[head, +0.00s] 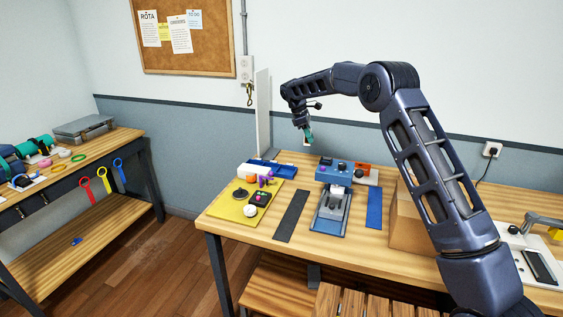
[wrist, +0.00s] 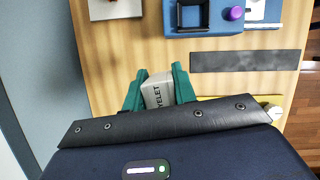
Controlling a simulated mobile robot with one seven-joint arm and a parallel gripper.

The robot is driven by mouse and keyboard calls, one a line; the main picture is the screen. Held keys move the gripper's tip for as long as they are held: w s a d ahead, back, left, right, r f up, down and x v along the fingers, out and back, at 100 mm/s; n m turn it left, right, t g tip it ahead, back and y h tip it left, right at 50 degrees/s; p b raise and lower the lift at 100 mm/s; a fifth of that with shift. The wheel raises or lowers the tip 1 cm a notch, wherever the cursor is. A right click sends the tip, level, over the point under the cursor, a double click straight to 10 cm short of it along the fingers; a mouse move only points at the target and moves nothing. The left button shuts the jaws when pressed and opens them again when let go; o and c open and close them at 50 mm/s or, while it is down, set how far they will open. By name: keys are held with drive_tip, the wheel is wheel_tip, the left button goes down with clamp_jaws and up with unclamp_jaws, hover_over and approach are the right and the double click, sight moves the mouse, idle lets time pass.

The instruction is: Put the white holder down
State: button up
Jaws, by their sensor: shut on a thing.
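My gripper (head: 308,134) hangs above the back of the workbench, with its green fingers pointing down. In the wrist view my gripper (wrist: 160,72) is shut on the white holder (wrist: 157,92), a pale block with dark lettering that reads like "EYELET". The holder sits between the two green fingers, and bare wood shows around it. Its lower part is hidden by the dark band with metal eyelets in front. In the head view the holder is too small to make out clearly.
Below are a yellow mat (head: 228,207) with several small things, a dark grey strip (head: 293,216), a blue device (head: 330,213) and a blue strip (head: 374,208). A white upright panel (head: 263,110) stands left of my gripper. A cardboard box (head: 405,225) stands right. Bare wood shows between them.

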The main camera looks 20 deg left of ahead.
drive_tip(key=s+a+r+n+t+y, duration=0.1)
drive_tip(key=s+a+n+t+y, duration=0.1)
drive_tip(key=s+a+n, duration=0.95)
drive_tip(key=s+a+n+t+y, duration=0.25)
drive_tip(key=s+a+n, duration=0.25)
drive_tip(key=s+a, duration=1.3)
drive_tip(key=shift+g, duration=0.35)
drive_tip(key=f, duration=0.6)
drive_tip(key=s+d+f, duration=0.1)
drive_tip(key=f, duration=1.2)
drive_tip(key=shift+s+d+f, duration=0.15)
drive_tip(key=shift+s, duration=0.05)
drive_tip(key=shift+f, duration=0.15)
drive_tip(key=o, duration=1)
drive_tip(key=shift+o, duration=0.2)
drive_tip(key=v, duration=1.2)
